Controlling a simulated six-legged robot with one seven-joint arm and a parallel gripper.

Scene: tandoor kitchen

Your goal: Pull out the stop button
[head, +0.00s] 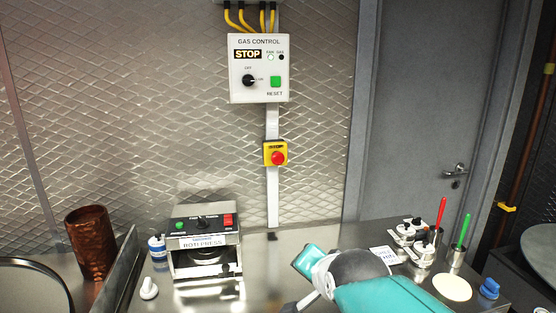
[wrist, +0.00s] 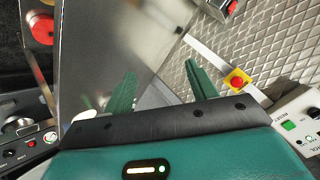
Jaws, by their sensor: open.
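The stop button is a red mushroom head (head: 278,158) on a small yellow box (head: 267,149), mounted on a white vertical conduit below the gas control box. In the wrist view the red button (wrist: 237,82) and its yellow box lie to the right of my fingers, on the patterned metal wall. My gripper (wrist: 160,88) shows two green fingers spread apart with nothing between them. It is apart from the button. In the head view my teal arm is low at the bottom, below and right of the button, and my fingers cannot be made out.
The white gas control box (head: 259,69) is above the button; it also shows in the wrist view (wrist: 288,126). A roti press (head: 204,245) stands on the steel counter below left. Bottles (head: 411,233) and cups with coloured handles stand at right. The wall around the button is clear.

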